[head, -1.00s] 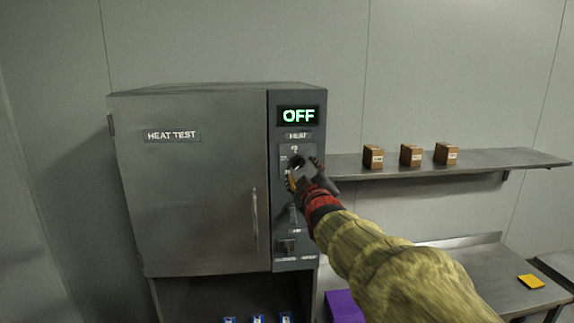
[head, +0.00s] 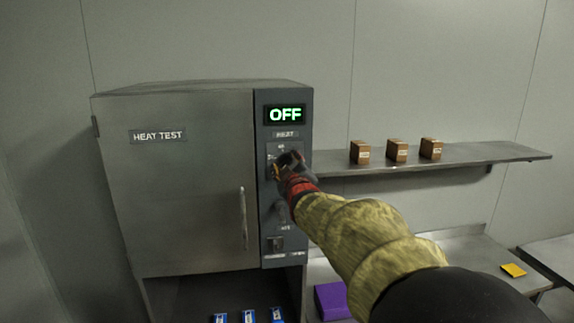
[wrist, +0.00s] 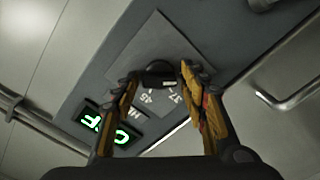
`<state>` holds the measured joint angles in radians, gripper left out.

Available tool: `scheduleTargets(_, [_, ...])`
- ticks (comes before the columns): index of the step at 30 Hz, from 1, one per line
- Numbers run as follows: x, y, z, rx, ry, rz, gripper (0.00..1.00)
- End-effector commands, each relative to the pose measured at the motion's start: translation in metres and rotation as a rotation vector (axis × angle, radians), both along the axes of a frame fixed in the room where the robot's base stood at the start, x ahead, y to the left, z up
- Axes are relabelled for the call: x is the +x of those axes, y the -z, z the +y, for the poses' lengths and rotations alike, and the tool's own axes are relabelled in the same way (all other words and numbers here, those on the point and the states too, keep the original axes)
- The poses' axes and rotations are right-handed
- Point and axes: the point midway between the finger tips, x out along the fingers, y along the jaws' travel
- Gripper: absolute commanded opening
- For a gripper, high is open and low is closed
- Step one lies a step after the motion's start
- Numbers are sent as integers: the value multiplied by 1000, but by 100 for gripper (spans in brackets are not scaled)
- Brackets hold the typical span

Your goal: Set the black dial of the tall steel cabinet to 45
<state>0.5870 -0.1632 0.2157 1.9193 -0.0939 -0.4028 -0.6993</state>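The tall steel cabinet (head: 185,185) stands at the left of the head view, its door closed and labelled HEAT TEST. Its display (head: 285,115) reads OFF in green. The black dial (wrist: 160,74) is on the grey control panel; the wrist view shows it between my two fingertips, with the printed marks 37 and 45 close by. My gripper (head: 282,168) is at the dial plate under the HEAT label and covers most of the dial in the head view. In the wrist view my gripper (wrist: 160,82) is open around the dial, with narrow gaps at the sides. The dial's pointer is not readable.
A lower control (head: 281,210) and a switch (head: 276,244) sit below on the panel. The door handle (head: 243,218) is to the left. A shelf (head: 460,156) with small brown boxes (head: 397,150) is at right. A purple box (head: 332,301) sits low beside the cabinet.

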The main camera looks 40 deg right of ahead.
Motion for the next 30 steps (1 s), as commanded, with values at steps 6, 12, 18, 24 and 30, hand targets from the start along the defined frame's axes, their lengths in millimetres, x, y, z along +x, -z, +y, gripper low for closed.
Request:
scheduleTargets(6, [0, 0, 0, 0, 0, 0, 29])
scheduleTargets(12, [0, 0, 0, 0, 0, 0, 18])
scheduleTargets(18, [0, 0, 0, 0, 0, 0, 6])
scheduleTargets(24, [0, 1, 0, 10, 0, -6, 6])
scheduleTargets(30, [0, 2, 0, 66, 0, -42, 6])
